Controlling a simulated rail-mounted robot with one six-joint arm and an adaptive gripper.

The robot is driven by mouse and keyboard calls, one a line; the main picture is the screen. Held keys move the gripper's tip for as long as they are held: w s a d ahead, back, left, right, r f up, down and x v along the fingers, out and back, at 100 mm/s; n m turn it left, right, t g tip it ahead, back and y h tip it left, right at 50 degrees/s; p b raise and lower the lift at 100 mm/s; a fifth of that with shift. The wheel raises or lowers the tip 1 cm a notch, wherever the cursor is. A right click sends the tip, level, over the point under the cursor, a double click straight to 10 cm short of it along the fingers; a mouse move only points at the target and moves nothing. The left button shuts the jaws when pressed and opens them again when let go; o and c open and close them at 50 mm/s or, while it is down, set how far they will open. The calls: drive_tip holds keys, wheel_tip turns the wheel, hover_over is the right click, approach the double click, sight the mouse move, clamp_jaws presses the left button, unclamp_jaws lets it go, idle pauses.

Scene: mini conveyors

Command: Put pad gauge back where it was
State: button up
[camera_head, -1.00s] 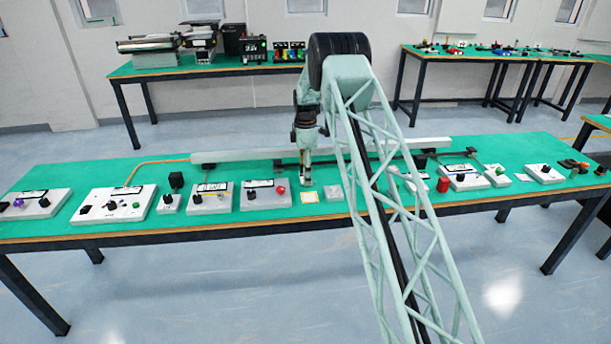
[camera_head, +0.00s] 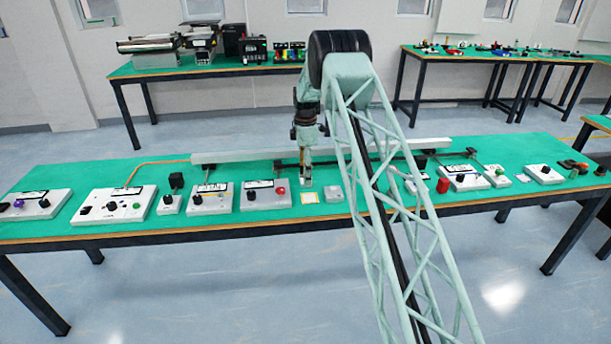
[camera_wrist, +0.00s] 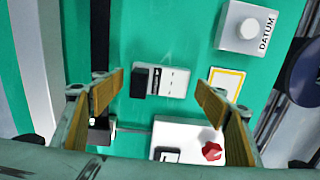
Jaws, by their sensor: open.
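A small pale block with a black end and a marked label, apparently the pad gauge (camera_wrist: 174,83), lies on the green bench top in the wrist view. My gripper (camera_wrist: 160,105) is open, with one finger to each side of the block in the picture and neither visibly touching it. A yellow-bordered white card (camera_wrist: 227,80) lies bare to the right of the block; it also shows in the head view (camera_head: 310,197). In the head view my gripper (camera_head: 306,180) hangs low over the bench just behind the card, and the block is hardly discernible there.
A grey block marked DATUM (camera_wrist: 240,38) with a round knob stands beyond the card. A white control box with a red knob (camera_head: 266,197) is to the left in the head view. A pale rail (camera_head: 240,155) runs along the back of the bench.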

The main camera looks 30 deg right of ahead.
wheel_tip(320, 180, up, 11)
drive_tip(key=p, duration=0.2)
drive_tip(key=shift+f, duration=0.15)
idle(0.8)
